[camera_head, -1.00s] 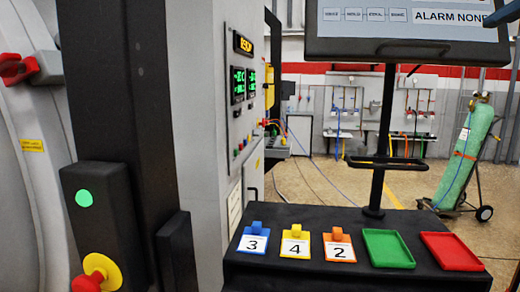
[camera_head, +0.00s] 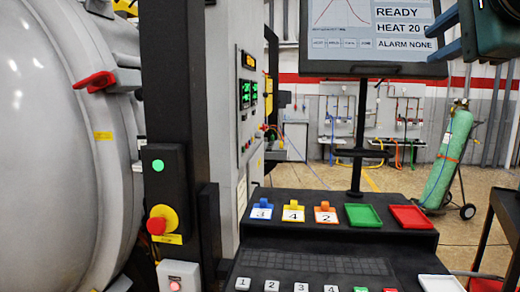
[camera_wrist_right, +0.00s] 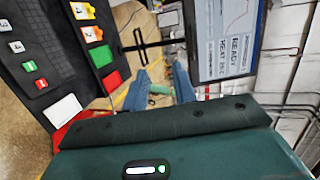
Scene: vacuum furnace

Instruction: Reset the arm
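My right gripper (camera_head: 447,36) is at the upper right of the head view, in front of the monitor's right edge. Its two blue fingers are apart, with nothing between them. In the right wrist view the fingers (camera_wrist_right: 160,88) also stand apart, with the background showing between them. My left gripper is not in view.
The console (camera_head: 290,243) carries blue, yellow and orange numbered tags, a green tray (camera_head: 361,215), a red tray (camera_head: 411,217) and small numbered blocks. The monitor (camera_head: 350,70) stands behind it. The furnace (camera_head: 55,140) fills the left. A green gas cylinder (camera_head: 447,160) stands back right.

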